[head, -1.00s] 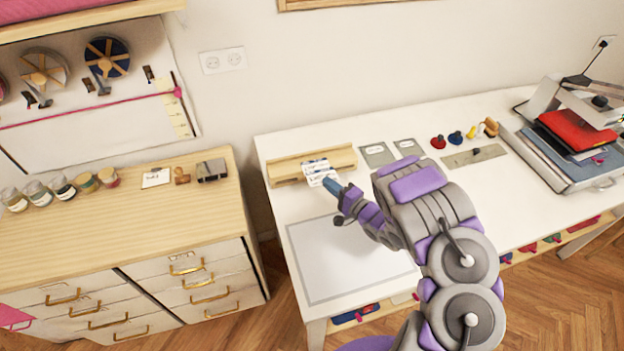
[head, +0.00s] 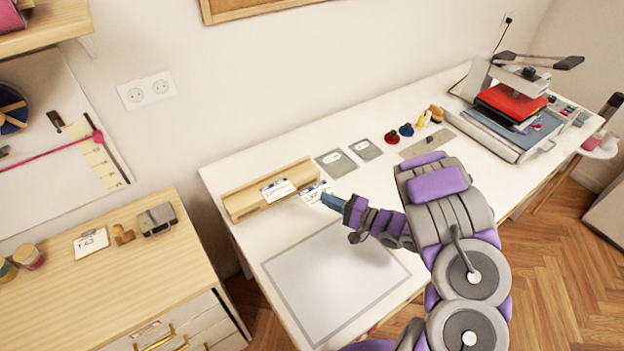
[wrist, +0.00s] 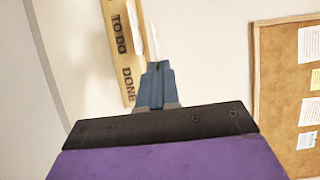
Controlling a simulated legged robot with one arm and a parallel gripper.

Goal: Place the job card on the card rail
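The card rail (head: 240,206) is a pale wooden strip at the back left of the white table. One white card (head: 277,190) stands on it. My gripper (head: 331,201) is at the rail's right end, its blue fingers shut on a second white card, the job card (head: 314,192). In the wrist view, the rail (wrist: 122,70) bears the words TO DO and DONE. The held card (wrist: 154,42) shows there edge-on between the fingertips (wrist: 158,72), beside the standing card (wrist: 138,35). I cannot tell whether the held card touches the rail.
A grey-edged white mat (head: 335,280) lies in front of the rail. Two grey cards (head: 336,163) lie to its right, with small coloured items (head: 391,143) and a heat press (head: 515,110) beyond. A wooden cabinet (head: 100,290) stands left. A cork board (wrist: 270,90) shows in the wrist view.

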